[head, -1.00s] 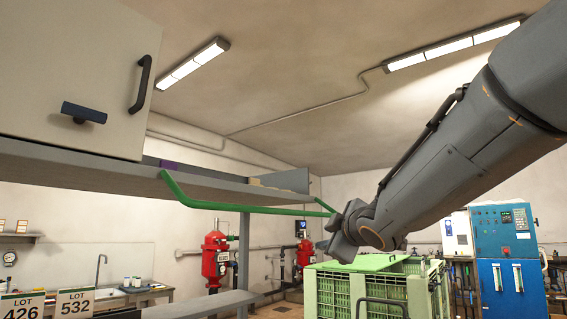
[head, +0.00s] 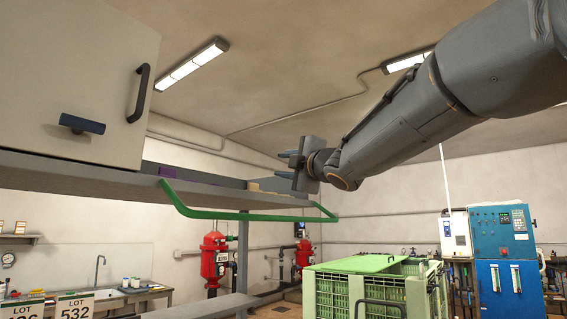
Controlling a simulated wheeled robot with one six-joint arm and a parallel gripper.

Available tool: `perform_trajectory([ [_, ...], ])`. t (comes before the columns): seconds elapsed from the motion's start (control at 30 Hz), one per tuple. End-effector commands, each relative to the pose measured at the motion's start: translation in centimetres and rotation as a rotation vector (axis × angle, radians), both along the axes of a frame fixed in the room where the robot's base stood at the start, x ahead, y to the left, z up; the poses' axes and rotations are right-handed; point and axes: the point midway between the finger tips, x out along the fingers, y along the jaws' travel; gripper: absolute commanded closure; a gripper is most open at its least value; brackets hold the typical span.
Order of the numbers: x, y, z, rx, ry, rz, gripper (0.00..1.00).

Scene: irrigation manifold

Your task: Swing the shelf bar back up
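The green shelf bar (head: 245,215) runs along the front of the grey shelf (head: 100,171). Its two end arms join the shelf edge, and its long rail hangs a little below that edge. My gripper (head: 285,163) is above the right part of the bar, near the shelf's right end, and apart from the bar. Its fingers point left, with a gap between them and nothing held.
A pale cabinet (head: 70,75) with a dark handle stands on the shelf at left. A purple item (head: 167,171) and small tan blocks (head: 262,189) are on the shelf. A green crate (head: 365,285) is below right. Red filters (head: 214,258) stand behind.

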Motion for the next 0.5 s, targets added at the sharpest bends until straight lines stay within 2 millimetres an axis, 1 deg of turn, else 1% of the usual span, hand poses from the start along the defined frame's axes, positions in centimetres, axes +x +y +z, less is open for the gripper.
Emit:
perform_trajectory([
  [0.1, 0.45, 0.28, 0.06, 0.001, 0.002, 0.001, 0.69],
  [0.37, 0.51, 0.28, 0.03, 0.0, 0.002, -0.001, 0.69],
  [0.5, 0.51, 0.27, 0.04, 0.0, 0.002, -0.001, 0.93],
])
